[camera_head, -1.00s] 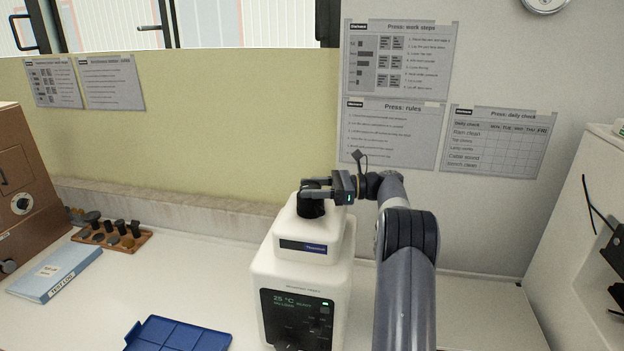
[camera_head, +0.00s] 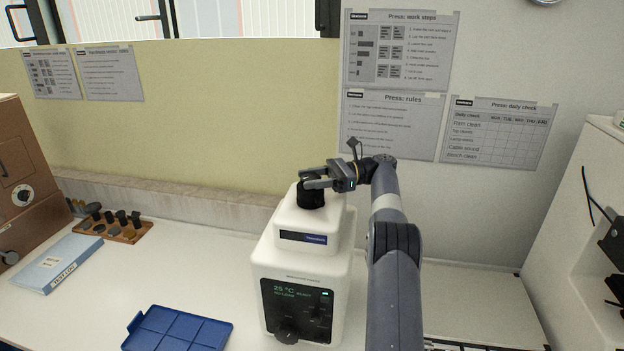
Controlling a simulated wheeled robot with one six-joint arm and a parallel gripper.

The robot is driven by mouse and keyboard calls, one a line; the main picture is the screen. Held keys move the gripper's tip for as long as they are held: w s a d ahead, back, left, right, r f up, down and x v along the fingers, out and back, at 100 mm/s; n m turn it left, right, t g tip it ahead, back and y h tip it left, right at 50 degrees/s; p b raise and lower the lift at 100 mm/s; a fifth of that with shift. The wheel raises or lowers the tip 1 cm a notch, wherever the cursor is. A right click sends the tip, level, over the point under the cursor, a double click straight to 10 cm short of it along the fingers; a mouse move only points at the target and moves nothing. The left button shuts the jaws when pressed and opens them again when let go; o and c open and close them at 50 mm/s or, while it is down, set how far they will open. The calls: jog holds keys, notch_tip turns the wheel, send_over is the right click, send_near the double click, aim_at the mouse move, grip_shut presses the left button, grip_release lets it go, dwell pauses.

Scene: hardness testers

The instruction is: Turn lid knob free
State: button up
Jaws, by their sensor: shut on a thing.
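The lid knob (camera_head: 311,199) is a black round knob on top of a white press machine (camera_head: 299,260). The machine has a dark front panel with a display reading 25 °C and a small green light. My gripper (camera_head: 314,180) reaches in from the right, level, with its fingers around the upper part of the knob. It is shut on the knob. The fingers and palm hide part of the knob's top, and the far finger shows only partly.
A blue divided tray (camera_head: 178,331) lies on the bench front left of the machine. A wooden block with several dark pieces (camera_head: 121,232), a blue test log binder (camera_head: 58,264) and a brown cabinet (camera_head: 22,180) stand at left. A white machine (camera_head: 590,230) stands at right.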

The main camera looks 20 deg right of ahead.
dwell(0.3)
jog(key=o, duration=1)
